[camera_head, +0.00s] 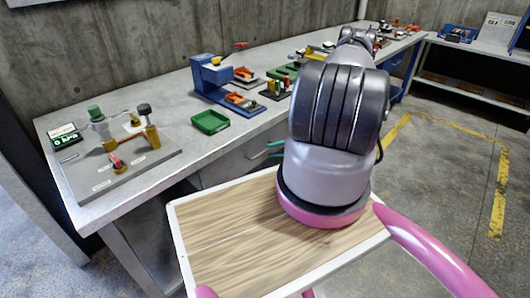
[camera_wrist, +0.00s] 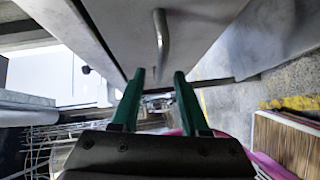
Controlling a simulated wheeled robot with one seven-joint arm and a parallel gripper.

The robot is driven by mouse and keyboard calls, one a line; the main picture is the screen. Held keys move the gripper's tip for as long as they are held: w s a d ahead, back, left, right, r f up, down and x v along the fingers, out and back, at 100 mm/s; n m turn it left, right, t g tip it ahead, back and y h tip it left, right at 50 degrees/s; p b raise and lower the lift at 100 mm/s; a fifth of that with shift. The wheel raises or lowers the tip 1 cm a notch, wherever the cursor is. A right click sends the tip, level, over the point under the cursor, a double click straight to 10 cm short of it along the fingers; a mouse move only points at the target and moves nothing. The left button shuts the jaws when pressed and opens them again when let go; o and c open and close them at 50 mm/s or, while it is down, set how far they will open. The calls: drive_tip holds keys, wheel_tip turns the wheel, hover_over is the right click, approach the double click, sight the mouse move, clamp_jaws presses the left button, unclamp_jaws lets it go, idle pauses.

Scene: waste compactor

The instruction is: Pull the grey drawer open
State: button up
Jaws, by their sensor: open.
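The grey drawer (camera_head: 235,162) is under the workbench, and its front looks flush with the bench in the head view. In the wrist view, the pale grey drawer front (camera_wrist: 205,25) fills the top, with a curved metal bar handle (camera_wrist: 162,38) on it. My gripper (camera_wrist: 159,76) is open, with its two green fingers apart. The handle lines up with the gap, and its lower end is close to the fingertips; I cannot tell whether they touch. In the head view, the green fingers of my gripper (camera_head: 273,149) show beside the drawer, with the rest hidden behind my arm.
The workbench (camera_head: 175,95) carries a small green tray (camera_head: 210,121), a blue press (camera_head: 212,78) and a grey board with fittings (camera_head: 120,165). A blue-fronted drawer (camera_head: 395,65) is farther along. Open floor (camera_head: 430,165) with yellow lines lies to the right.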

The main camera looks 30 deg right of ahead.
sight(265, 151)
drive_tip(key=shift+x, duration=2.05)
clamp_jaws()
